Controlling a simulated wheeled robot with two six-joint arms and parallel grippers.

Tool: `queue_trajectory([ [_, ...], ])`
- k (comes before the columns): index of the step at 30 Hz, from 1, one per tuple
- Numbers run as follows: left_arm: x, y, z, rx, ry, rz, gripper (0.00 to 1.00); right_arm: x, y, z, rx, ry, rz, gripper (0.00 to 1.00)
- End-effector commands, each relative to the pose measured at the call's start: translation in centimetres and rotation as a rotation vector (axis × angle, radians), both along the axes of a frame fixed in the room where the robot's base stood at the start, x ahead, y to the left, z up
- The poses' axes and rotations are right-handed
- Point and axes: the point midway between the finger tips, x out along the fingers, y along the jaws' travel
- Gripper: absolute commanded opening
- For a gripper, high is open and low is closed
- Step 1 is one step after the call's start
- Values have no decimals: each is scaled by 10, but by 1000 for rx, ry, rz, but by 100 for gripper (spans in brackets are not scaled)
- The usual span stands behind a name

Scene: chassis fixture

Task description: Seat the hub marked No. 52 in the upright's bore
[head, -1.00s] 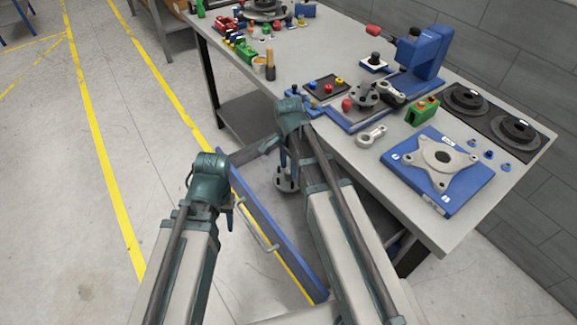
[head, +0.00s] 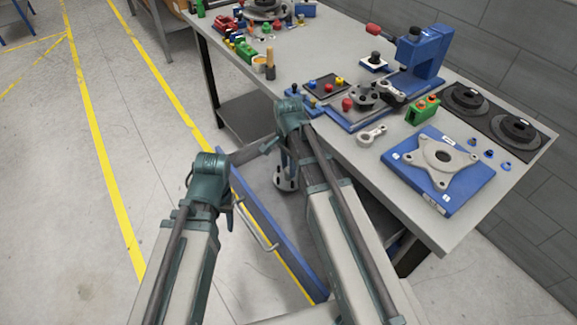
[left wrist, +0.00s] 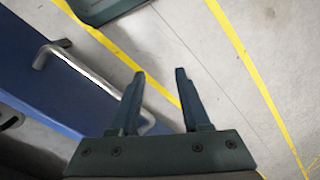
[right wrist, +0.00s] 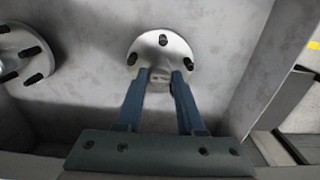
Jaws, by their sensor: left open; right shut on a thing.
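My right gripper (right wrist: 158,78) is shut on a light metal hub (right wrist: 163,48) with a round flange and dark studs, inside the open drawer; its number is not readable. In the head view a hub flange (head: 285,182) shows just below my right wrist. A second similar hub (right wrist: 22,55) lies at the left in the right wrist view. My left gripper (left wrist: 158,72) is open and empty beside the drawer's outer face. A grey star-shaped part with a central bore, apparently the upright (head: 466,160), lies on a blue fixture block (head: 415,182) on the bench.
The drawer's blue front (head: 262,222) with its bar handle (left wrist: 90,78) stands between my arms. The bench (head: 420,226) edge rises beside my right arm. A blue press (head: 425,60), a green block (head: 422,112) and black discs (head: 510,130) stand around the upright.

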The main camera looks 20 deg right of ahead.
Motion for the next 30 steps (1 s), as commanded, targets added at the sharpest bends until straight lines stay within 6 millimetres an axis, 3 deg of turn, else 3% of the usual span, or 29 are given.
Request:
queue_trajectory([
  [30, 0, 0, 25, 0, 0, 0, 47, 0, 0, 25, 0, 0, 0, 0],
])
